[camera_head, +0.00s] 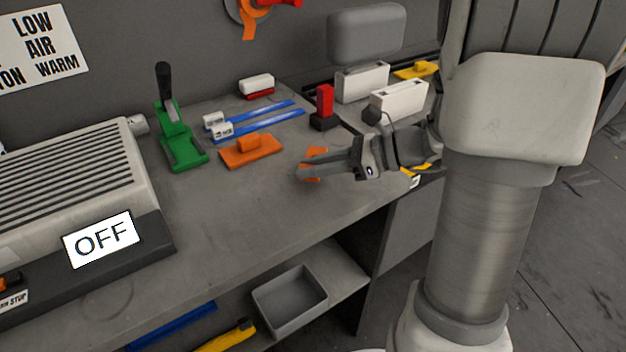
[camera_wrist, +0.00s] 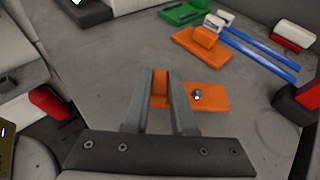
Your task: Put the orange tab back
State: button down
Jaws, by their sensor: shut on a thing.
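My gripper (camera_head: 308,170) is shut on an orange tab (camera_head: 316,152), over the right part of the bench. In the wrist view, the fingers (camera_wrist: 160,78) pinch the raised orange block. The tab's flat plate (camera_wrist: 215,97) with a round metal screw head sticks out to the right. The fingers hide part of it, and I cannot tell if it touches the bench. A second orange piece, a flat plate with a raised block (camera_head: 251,150), lies on the bench left of my gripper; it also shows in the wrist view (camera_wrist: 205,46).
A green tool (camera_head: 182,148), blue strips (camera_head: 265,118), a red-and-white block (camera_head: 257,86) and a red block on a dark base (camera_head: 325,102) stand behind. White boxes (camera_head: 398,98) are at the back right. The grey bench (camera_head: 225,205) is bare in front, above a shelf with a grey bin (camera_head: 290,300).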

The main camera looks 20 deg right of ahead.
aim_at(313, 179)
jog(key=shift+f+b, duration=0.3)
jog(key=shift+f, duration=1.05)
jog(key=shift+f, duration=0.15)
jog(key=c, duration=0.7)
grip_release()
jog(key=shift+c, duration=0.2)
